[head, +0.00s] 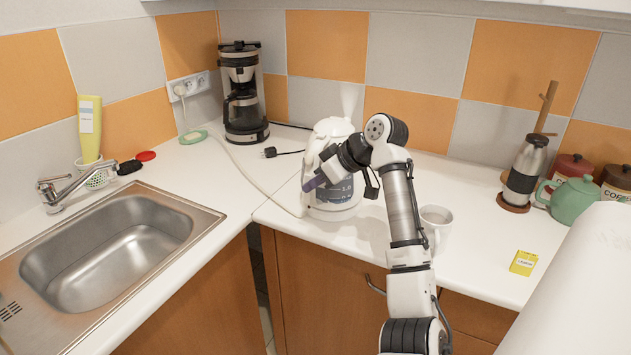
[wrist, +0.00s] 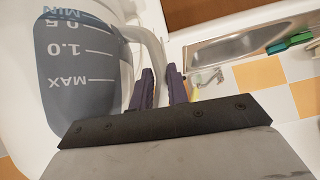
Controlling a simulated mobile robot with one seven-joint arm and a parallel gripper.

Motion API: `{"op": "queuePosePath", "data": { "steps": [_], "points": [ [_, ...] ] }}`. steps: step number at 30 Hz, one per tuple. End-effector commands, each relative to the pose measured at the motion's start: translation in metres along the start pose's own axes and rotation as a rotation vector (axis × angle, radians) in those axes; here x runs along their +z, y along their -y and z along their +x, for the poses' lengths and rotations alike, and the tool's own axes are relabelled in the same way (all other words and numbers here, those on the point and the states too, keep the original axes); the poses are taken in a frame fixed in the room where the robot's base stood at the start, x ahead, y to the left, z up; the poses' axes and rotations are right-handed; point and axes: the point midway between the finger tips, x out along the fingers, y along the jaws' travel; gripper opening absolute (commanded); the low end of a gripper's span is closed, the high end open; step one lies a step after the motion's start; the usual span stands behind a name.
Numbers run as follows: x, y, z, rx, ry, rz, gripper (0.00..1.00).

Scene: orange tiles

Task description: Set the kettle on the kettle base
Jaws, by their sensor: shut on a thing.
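The white kettle (head: 340,196) stands upright near the front edge of the counter corner, partly hidden by my arm. Its grey water window with level marks (wrist: 80,65) fills the left of the wrist view. My gripper (head: 314,180) is at the kettle's left side. In the wrist view, the purple fingers of my gripper (wrist: 163,88) are on either side of the pale handle (wrist: 156,45) and shut on it. The kettle base is not clearly visible; a pale cord (head: 258,186) runs to the kettle's foot. I cannot tell whether the kettle rests on a base.
A coffee maker (head: 244,95) stands in the back corner. A steel sink (head: 115,250) is at the left. A mug (head: 436,222) is just right of my arm. A yellow box (head: 523,262), a flask (head: 525,170) and a green teapot (head: 574,198) are further right.

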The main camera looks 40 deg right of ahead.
Motion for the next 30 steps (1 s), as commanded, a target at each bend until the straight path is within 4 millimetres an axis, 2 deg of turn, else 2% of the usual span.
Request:
{"op": "queuePosePath", "data": {
  "steps": [14,15,16,24,30],
  "points": [
    [0.003,0.000,0.003,0.004,-0.006,-0.008,0.00],
    [0.003,0.000,0.003,0.004,-0.006,-0.008,0.20],
    [0.003,0.000,0.003,0.004,-0.005,-0.007,0.24],
    [0.007,0.000,0.007,-0.004,0.003,0.004,0.25],
    [0.005,0.000,-0.007,-0.002,0.002,0.002,0.25]
  ]
}}
